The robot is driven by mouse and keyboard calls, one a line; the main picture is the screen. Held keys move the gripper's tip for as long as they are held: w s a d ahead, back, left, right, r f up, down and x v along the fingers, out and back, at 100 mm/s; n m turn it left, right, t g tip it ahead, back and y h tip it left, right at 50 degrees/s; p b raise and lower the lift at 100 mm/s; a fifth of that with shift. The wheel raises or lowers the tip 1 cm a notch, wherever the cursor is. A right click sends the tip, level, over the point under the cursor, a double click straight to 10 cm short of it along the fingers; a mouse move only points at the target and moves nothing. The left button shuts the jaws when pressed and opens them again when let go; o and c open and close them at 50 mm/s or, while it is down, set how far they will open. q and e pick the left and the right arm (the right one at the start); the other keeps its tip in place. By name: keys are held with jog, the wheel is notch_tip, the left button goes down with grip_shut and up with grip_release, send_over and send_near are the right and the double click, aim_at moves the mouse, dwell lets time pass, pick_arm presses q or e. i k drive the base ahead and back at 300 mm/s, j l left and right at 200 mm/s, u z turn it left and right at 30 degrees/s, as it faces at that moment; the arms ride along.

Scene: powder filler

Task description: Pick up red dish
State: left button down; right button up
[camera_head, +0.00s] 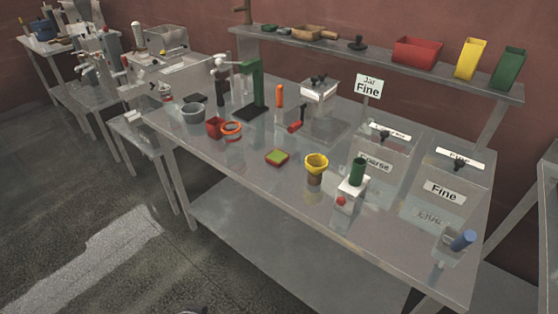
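Neither of my grippers is in view. No object is labelled as the red dish, and several red things show. A small low square dish (277,158) with a red rim and a green inside lies on the metal table near its front edge. A small red square cup (214,128) stands on the table further left, next to an orange-red ring-shaped piece (231,129). A larger red tray (418,52) sits on the back shelf. I cannot tell which one is the red dish.
The metal table (240,158) also holds a yellow funnel (316,163), a white box with a green cup (358,172), a green press stand (253,90), a grey bowl (193,113) and clear bins labelled Fine (446,192) and Coarse. Floor in front is clear.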

aim_at(277, 158)
jog(key=i+j+z, duration=0.15)
jog(key=z, duration=0.35)
jog(key=i+j+z, duration=0.25)
jog(key=z, duration=0.25)
